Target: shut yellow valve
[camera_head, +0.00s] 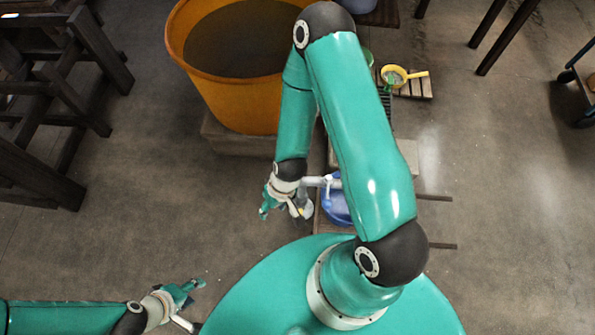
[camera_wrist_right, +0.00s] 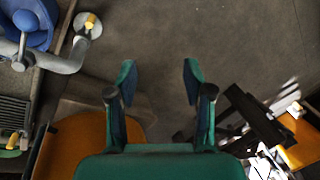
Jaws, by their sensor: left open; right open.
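A small yellow valve handle (camera_wrist_right: 90,20) sits on a pale round disc at the end of a grey pipe (camera_wrist_right: 62,64) in the right wrist view. In the head view a bit of the yellow valve (camera_head: 302,211) shows beside my right wrist. My right gripper (camera_head: 268,206) is open and empty, left of the pipe end. In the right wrist view its fingers (camera_wrist_right: 160,75) are spread with only floor between them, and the valve is up and left, apart from them. My left gripper (camera_head: 193,292) is open and empty over the floor at the lower left.
A large orange tub (camera_head: 225,95) stands behind my right arm. A blue vessel (camera_head: 335,204) is by the pipe, partly hidden by my arm. A yellow-handled pan (camera_head: 398,75) lies on slats farther back. Dark wooden frames (camera_head: 60,90) stand at left. Floor between the grippers is clear.

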